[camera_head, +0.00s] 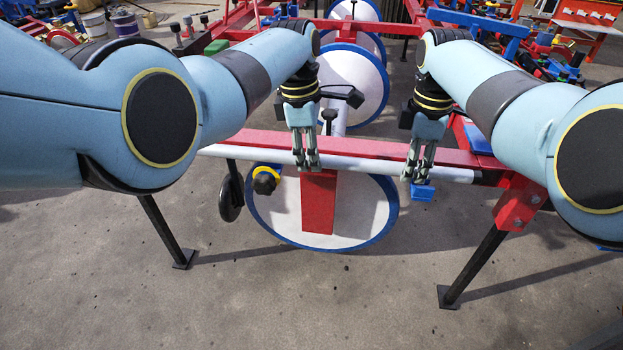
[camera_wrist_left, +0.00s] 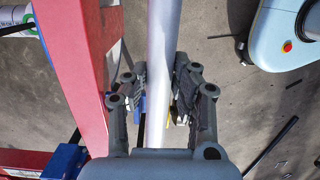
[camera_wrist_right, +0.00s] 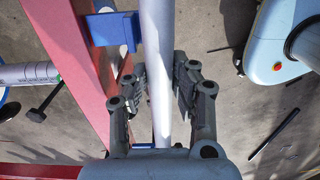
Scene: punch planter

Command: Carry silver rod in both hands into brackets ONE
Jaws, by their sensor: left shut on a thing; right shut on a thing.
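The silver rod (camera_head: 362,163) lies nearly level across the head view, along the front of a red beam (camera_head: 390,147). My left gripper (camera_head: 307,163) is shut on the rod near the middle of the picture. My right gripper (camera_head: 416,174) is shut on it further right. The rod also runs between the fingers in the left wrist view (camera_wrist_left: 163,50) and the right wrist view (camera_wrist_right: 156,50). A blue bracket-like block (camera_head: 422,192) shows just below the rod by my right gripper, and a blue block (camera_wrist_right: 112,28) also shows in the right wrist view. I cannot read any bracket number.
A white disc with a blue rim (camera_head: 365,210) and a red upright (camera_head: 319,205) stand below the rod. A black and yellow knob (camera_head: 265,181) sits left of it. Black legs (camera_head: 470,266) support the frame. The grey floor in front is clear.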

